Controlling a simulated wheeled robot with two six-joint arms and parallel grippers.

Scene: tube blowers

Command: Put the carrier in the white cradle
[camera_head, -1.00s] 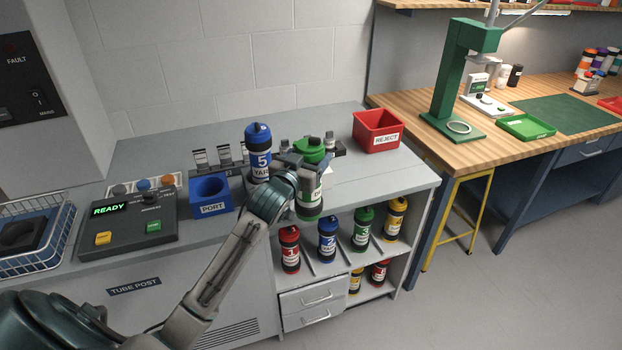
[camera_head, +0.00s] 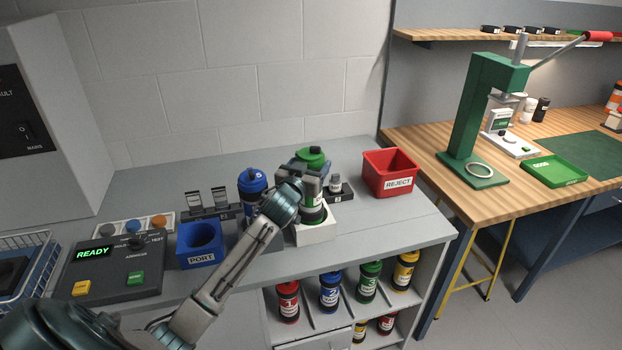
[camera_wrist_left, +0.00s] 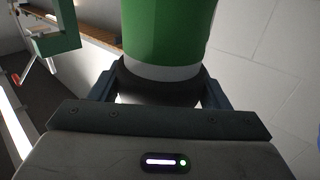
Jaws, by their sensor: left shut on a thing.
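The green carrier (camera_head: 313,157) is upright in my left gripper (camera_head: 308,188), its lower end at the white cradle (camera_head: 317,232) on the grey bench. The arm and gripper hide part of it, and I cannot tell whether it is fully seated. In the left wrist view the green carrier (camera_wrist_left: 168,30) stands between the two fingers, which are shut on its dark band. The left gripper (camera_wrist_left: 160,90) fills the lower part of that view. My right gripper is not in view.
A blue carrier (camera_head: 251,183) stands just left of the gripper. The blue PORT holder (camera_head: 200,258) and control box (camera_head: 112,282) are farther left. The red REJECT bin (camera_head: 390,174) is at the right. Several carriers are on the shelves below. The bench right of the cradle is clear.

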